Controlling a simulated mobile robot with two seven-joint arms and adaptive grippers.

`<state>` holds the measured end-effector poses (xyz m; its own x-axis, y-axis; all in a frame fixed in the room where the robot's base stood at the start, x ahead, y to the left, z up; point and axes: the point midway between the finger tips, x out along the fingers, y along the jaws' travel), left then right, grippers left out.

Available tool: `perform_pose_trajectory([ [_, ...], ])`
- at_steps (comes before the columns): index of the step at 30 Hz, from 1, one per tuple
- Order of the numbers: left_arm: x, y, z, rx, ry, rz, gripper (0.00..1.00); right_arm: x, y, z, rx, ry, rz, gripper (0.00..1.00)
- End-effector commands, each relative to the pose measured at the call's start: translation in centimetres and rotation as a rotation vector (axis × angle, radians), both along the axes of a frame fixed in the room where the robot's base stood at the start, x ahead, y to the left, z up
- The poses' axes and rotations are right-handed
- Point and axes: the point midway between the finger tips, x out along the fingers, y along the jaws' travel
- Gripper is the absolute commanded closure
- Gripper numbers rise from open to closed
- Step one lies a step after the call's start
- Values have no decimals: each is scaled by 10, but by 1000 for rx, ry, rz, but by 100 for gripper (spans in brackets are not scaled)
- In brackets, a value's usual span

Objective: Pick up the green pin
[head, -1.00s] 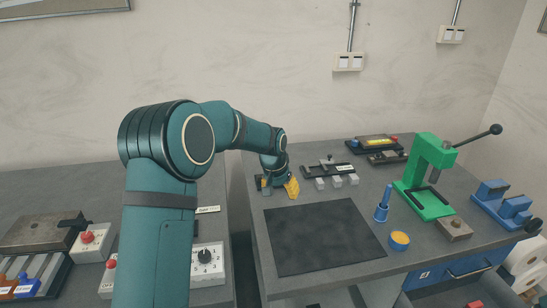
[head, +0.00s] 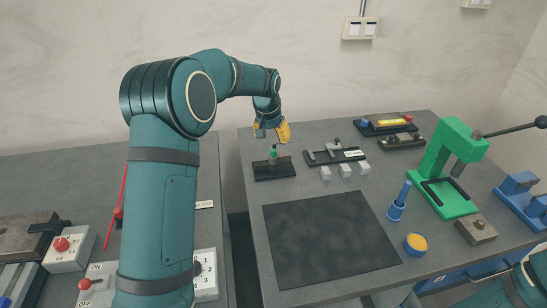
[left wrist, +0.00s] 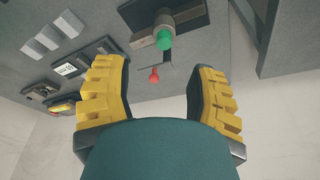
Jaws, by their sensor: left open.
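The green pin (head: 273,153) stands upright on a small black base (head: 262,176) near the back left of the right-hand table. In the left wrist view the green pin (left wrist: 164,38) shows its round green end, beside a grey cylinder. My left gripper (head: 271,132) is above the pin and apart from it, with yellow-padded fingers. In the left wrist view the left gripper (left wrist: 158,70) is open and empty, and the pin lies beyond the fingertips, between their lines. My right gripper is not in view; only a piece of my right arm shows at the lower right.
A black fixture (head: 335,156) and several pale blocks (head: 346,170) stand right of the pin. A dark mat (head: 325,240) lies bare in front. A green press (head: 446,180) stands farther right. A red ball (left wrist: 154,76) shows between the fingers in the wrist view.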

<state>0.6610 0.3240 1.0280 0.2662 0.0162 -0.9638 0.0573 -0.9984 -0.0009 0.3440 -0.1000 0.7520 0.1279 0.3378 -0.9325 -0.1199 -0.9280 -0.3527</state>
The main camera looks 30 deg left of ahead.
Motion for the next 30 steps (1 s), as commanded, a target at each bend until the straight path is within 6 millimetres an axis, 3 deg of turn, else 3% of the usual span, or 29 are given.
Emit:
perform_pose_trajectory([
  [3, 5, 0, -21, 0, 1, 0, 43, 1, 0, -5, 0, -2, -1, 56],
  [14, 12, 2, -43, -1, -1, 1, 43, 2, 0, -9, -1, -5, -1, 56],
  [22, 22, 7, -79, -1, 0, 0, 43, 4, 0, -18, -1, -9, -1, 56],
  [30, 24, 6, -84, -1, -1, 0, 43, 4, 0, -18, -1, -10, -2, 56],
])
